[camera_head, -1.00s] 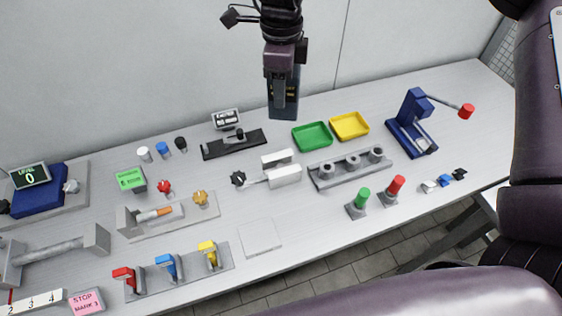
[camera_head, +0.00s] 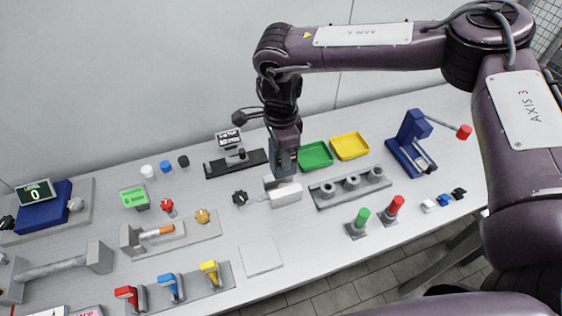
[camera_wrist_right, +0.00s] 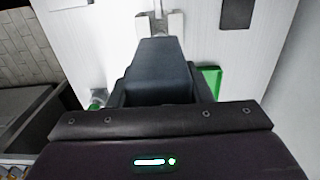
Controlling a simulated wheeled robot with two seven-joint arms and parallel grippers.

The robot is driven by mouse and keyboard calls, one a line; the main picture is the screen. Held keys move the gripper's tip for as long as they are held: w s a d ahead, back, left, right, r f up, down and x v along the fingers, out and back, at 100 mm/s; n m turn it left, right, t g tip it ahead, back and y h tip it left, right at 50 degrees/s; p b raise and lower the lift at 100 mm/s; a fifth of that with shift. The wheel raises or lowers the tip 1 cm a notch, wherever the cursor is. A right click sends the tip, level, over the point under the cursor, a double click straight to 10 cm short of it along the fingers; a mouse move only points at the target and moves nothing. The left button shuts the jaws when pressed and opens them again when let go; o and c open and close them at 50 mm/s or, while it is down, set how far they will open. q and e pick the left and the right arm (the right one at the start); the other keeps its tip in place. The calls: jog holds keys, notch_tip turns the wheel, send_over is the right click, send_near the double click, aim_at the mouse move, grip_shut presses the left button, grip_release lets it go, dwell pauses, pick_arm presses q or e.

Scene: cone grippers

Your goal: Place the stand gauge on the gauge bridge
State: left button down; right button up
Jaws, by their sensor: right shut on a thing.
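My right gripper (camera_head: 283,172) points down over a pair of white blocks (camera_head: 287,196), the rear of which it partly covers. A thin rod with a black knob (camera_head: 240,198) extends left from the blocks. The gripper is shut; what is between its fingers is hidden. In the right wrist view the dark gripper (camera_wrist_right: 160,42) reaches to the white blocks (camera_wrist_right: 175,23), which stand either side of a grey rod. I cannot tell for certain which thing is the stand gauge or the gauge bridge. My left gripper is not in view.
Behind are a black rail (camera_head: 236,163) with a small display and a green tray (camera_head: 316,154); a yellow tray (camera_head: 350,146) stands beside it. A grey three-socket rack (camera_head: 350,188) is close on the right. A white square plate (camera_head: 261,256) lies in front.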

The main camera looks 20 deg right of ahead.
notch_tip(320, 180, down, 5)
jog(key=shift+r+p, duration=0.1)
jog(key=shift+p, duration=0.55)
jog(key=shift+f, duration=0.3)
jog(key=shift+f, duration=0.2)
jog(key=o, duration=1.1)
jog(key=shift+r, duration=0.1)
